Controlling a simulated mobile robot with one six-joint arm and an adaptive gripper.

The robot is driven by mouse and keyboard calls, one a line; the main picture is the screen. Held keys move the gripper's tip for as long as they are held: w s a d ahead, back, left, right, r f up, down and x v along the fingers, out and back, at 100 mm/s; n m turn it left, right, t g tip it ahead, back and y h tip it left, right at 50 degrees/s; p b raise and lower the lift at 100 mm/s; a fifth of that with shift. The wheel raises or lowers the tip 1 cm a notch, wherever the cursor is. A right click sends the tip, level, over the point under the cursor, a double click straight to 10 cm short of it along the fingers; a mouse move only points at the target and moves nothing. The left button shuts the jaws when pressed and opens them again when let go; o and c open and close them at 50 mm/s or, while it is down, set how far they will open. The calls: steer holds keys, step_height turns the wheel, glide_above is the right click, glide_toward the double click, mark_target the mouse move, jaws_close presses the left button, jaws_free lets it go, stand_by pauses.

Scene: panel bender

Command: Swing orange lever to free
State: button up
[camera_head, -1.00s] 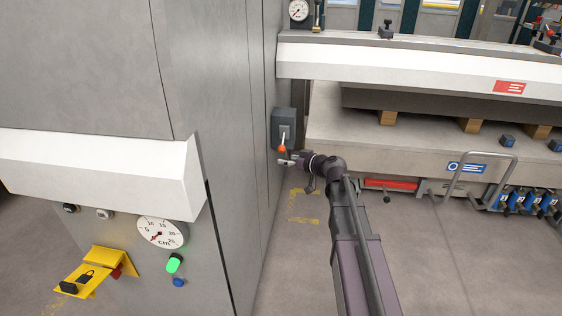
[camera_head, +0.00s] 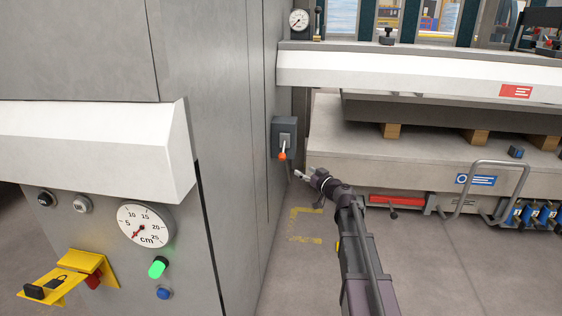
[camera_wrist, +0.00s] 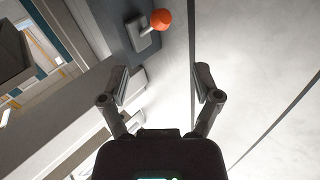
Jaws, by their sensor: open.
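The orange-tipped lever (camera_head: 283,153) hangs from a dark grey switch box (camera_head: 278,127) on the side of the tall grey cabinet, its knob pointing down. In the wrist view the orange knob (camera_wrist: 161,20) and its pale shaft show at the top, beyond the fingertips, with the dark box (camera_wrist: 125,28) behind. My gripper (camera_head: 302,172) is to the right of and a little below the knob, apart from it. In the wrist view my gripper (camera_wrist: 161,84) has both fingers spread, with nothing between them.
The grey cabinet (camera_head: 228,130) stands close on the left, with a dial gauge (camera_head: 145,224), a green button (camera_head: 158,267) and a yellow lock bracket (camera_head: 75,275). The machine bed (camera_head: 360,155) lies to the right. Bare floor (camera_head: 430,260) is open in front of it.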

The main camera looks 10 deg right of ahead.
mark_target(282, 157)
steer(key=shift+w, duration=0.15)
steer(key=x, duration=1.3)
steer(key=shift+w+a, duration=0.2)
steer(key=shift+a, duration=0.05)
